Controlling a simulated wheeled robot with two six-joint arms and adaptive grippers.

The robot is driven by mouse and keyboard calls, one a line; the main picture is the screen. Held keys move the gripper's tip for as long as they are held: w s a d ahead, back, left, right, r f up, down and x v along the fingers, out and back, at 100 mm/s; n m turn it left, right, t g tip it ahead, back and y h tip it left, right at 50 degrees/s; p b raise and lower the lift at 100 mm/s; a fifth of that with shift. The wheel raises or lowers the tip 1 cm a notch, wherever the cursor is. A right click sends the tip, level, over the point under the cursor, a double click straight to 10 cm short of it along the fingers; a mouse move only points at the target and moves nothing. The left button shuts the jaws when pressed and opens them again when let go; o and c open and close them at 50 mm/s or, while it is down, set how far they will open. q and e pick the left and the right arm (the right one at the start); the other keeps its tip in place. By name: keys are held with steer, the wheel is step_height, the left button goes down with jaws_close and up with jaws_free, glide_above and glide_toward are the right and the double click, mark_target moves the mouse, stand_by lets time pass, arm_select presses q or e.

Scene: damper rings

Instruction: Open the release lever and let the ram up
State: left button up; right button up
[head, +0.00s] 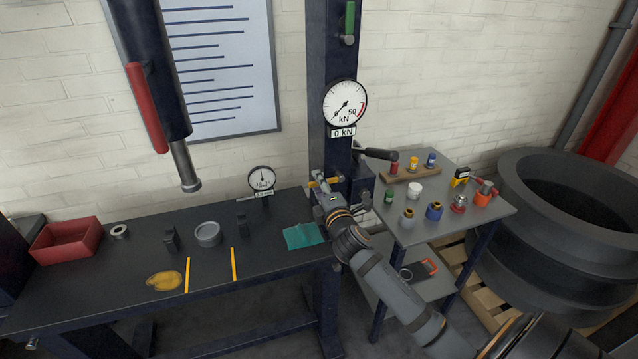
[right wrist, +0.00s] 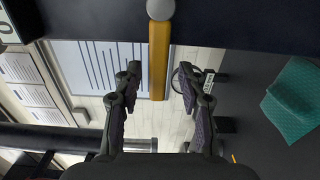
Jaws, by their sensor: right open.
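A yellow lever (head: 328,182) on the dark blue column, apparently the release lever, is partly hidden by my gripper. In the right wrist view the yellow lever (right wrist: 158,65) has a pale round knob at its top and stands between the fingers. My right gripper (head: 321,182) is open around the lever, with a small gap on each side in the right wrist view (right wrist: 159,78). The ram (head: 184,165), a silver rod below a dark blue cylinder, hangs above the bench, its tip clear of the bench top. My left gripper is not in view.
The gauge (head: 345,103) on the column has a 0 kN label. A black handle (head: 376,153) sticks out right of the column. A side table (head: 470,215) holds several small coloured parts. The dark bench (head: 110,285) carries a red tray (head: 66,240), a grey ring (head: 207,234) and a teal cloth (head: 303,236).

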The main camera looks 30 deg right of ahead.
steer(key=shift+s, duration=0.15)
steer(key=shift+v, duration=0.85)
steer(key=v, duration=0.6)
stand_by(0.6)
